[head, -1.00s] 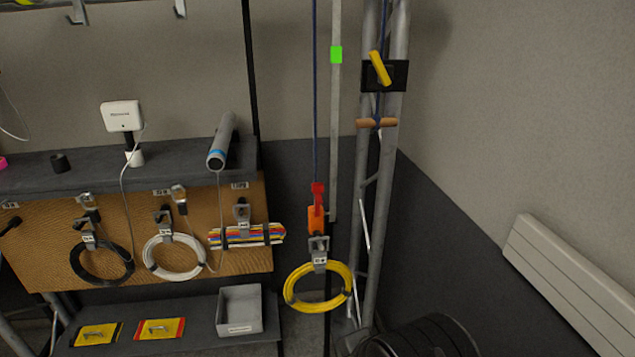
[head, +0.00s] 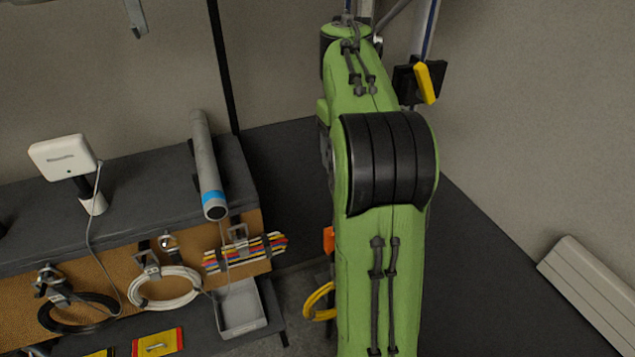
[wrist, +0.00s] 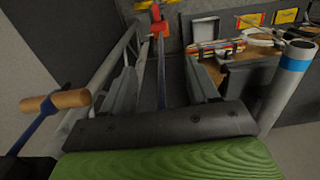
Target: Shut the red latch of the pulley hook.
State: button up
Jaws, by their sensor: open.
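The pulley hook has an orange body (wrist: 161,28) with a red latch (wrist: 156,12) at its far end, at the top of the wrist view. I cannot tell how the latch sits. My gripper (wrist: 160,66) is open and empty, its grey fingers on either side of the blue rope (wrist: 162,82) that leads to the hook. The hook lies beyond the fingertips, apart from them. In the head view my arm hides most of the hook; only an orange edge (head: 328,240) shows, with part of the yellow cable coil (head: 319,302) below. My gripper is hidden there.
A truss with a yellow-handled cleat (head: 427,84) stands behind my arm. A wooden handle (wrist: 56,101) is at the wrist view's left. A grey tube with a blue band (head: 208,170) lies on the shelf left of my arm. A grey bin (head: 240,310) is below.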

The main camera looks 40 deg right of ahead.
jog(key=f+b, duration=0.2)
jog(key=f, duration=0.3)
jog(key=f+b, duration=0.1)
jog(key=f, duration=0.4)
jog(key=s+f+b, duration=0.1)
jog(key=f+b, duration=0.1)
jog(key=f, duration=0.3)
jog(key=shift+f+b, duration=0.35)
jog(key=shift+f, duration=0.05)
jog(key=shift+r, duration=0.1)
grip_shut()
